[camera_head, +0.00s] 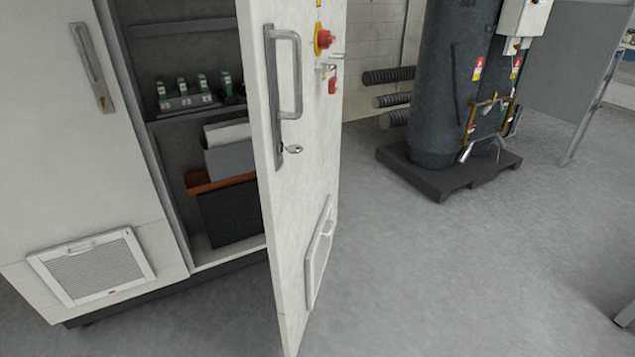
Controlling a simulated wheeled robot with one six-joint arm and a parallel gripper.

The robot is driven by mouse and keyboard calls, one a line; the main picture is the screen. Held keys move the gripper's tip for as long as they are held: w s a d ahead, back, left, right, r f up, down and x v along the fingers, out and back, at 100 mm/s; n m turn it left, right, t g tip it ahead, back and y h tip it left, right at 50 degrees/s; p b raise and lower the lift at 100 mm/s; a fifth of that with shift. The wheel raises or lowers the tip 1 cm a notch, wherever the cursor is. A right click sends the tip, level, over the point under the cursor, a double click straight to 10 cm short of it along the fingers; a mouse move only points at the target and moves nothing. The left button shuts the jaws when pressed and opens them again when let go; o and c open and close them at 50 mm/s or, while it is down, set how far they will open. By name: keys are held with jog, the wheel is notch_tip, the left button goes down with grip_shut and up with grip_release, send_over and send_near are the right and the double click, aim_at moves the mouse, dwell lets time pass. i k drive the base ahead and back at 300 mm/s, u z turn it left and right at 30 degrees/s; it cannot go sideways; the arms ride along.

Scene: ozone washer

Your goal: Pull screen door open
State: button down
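A white cabinet door (310,190) stands swung open toward me, its edge facing me near the middle of the view. It carries a grey pull handle (291,75) with a key in the lock below it, a red knob (324,39) and a low vent panel (319,255). The left cabinet door (75,140) looks shut. It has a grey handle (92,67) and a louvred vent screen (92,267) with a small pull at its top; the screen sits against the door. My gripper is not in view.
The open cabinet shows shelves with green-topped parts (188,95) and grey boxes (228,150). A dark tank (450,80) stands on a black pallet (450,175) at the back right. Grey floor (470,270) is clear in the right foreground. A grey panel (580,60) stands far right.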

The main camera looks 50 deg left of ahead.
aim_at(287, 75)
jog(key=z, duration=1.7)
jog(key=k, duration=1.8)
jog(key=u, duration=2.35)
jog(key=i, duration=1)
